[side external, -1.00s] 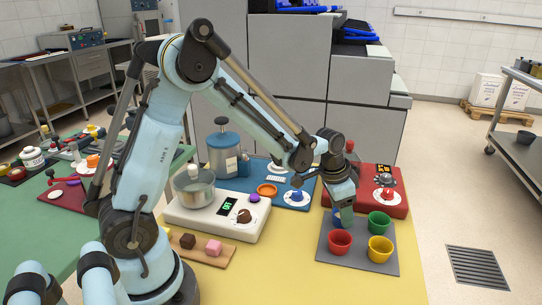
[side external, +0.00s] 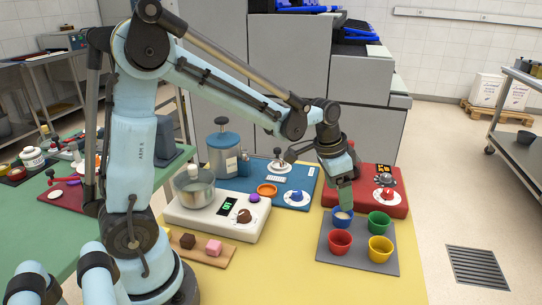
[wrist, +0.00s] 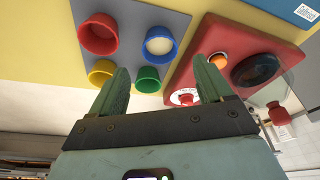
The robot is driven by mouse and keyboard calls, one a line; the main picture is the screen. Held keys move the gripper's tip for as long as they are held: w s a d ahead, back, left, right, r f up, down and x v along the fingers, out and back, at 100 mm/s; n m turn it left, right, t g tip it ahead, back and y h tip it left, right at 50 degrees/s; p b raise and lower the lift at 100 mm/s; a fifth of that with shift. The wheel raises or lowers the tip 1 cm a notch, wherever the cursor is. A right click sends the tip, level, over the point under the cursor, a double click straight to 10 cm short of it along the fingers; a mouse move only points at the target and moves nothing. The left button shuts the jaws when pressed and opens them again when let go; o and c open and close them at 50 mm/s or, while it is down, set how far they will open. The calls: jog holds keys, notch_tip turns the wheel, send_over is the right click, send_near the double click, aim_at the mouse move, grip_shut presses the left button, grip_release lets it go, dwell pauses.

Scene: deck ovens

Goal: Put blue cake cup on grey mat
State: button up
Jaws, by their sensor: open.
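The blue cake cup (side external: 342,216) stands upright on the grey mat (side external: 330,257), at its back left corner in the side view. A pale content shows inside the cup, and it also shows in the wrist view (wrist: 161,30). A red cup (side external: 340,242), a green cup (side external: 380,222) and a yellow cup (side external: 380,249) stand on the same mat. My gripper (side external: 345,200) is open and empty, just above the blue cup in the side view. In the wrist view its fingers (wrist: 165,80) are apart, with the blue cup beyond them.
A red machine (side external: 395,206) with a dial stands right behind the mat. A white scale (side external: 215,220) with a pot (side external: 194,185) stands to the left, and a blue board (side external: 290,180) lies behind.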

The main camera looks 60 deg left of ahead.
jog(key=v, duration=0.6)
jog(key=s+d+n+t+y, duration=0.1)
jog(key=s+n+t, duration=0.2)
jog(key=s, duration=0.9)
jog(key=shift+d+f+n+t, duration=0.2)
jog(key=shift+d+n+t, duration=0.15)
jog(key=shift+t, duration=0.35)
jog(key=shift+s, duration=0.15)
